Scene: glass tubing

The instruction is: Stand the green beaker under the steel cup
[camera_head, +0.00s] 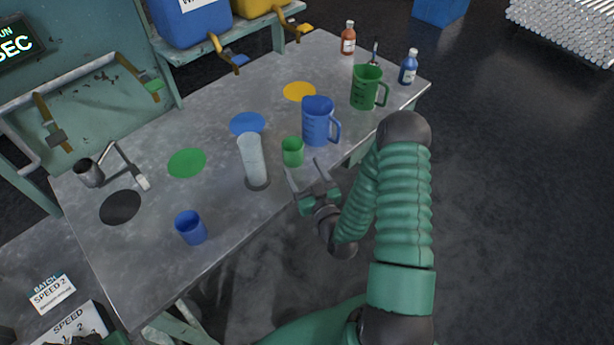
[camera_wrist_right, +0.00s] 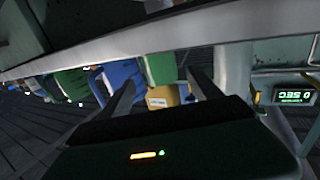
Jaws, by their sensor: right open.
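The green beaker (camera_head: 292,151) is small and stands upright near the table's front edge. In the wrist view, which is upside down, it also shows (camera_wrist_right: 160,68) ahead of the fingers, roughly between them. My right gripper (camera_head: 314,176) is open and empty, just in front of the beaker at the table edge. Its two fingers also show in the wrist view (camera_wrist_right: 160,82). Whether a finger touches the beaker I cannot tell. The steel cup (camera_head: 88,172) is at the table's left end, beside a bent metal lever. My left gripper is not in view.
A tall clear cylinder (camera_head: 253,160) stands just left of the beaker; a blue jug (camera_head: 318,122) stands right of it. A green jug (camera_head: 366,88) and bottles are farther right. A blue beaker (camera_head: 190,228) stands front left. Flat green (camera_head: 187,162) and black (camera_head: 121,207) discs are clear.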

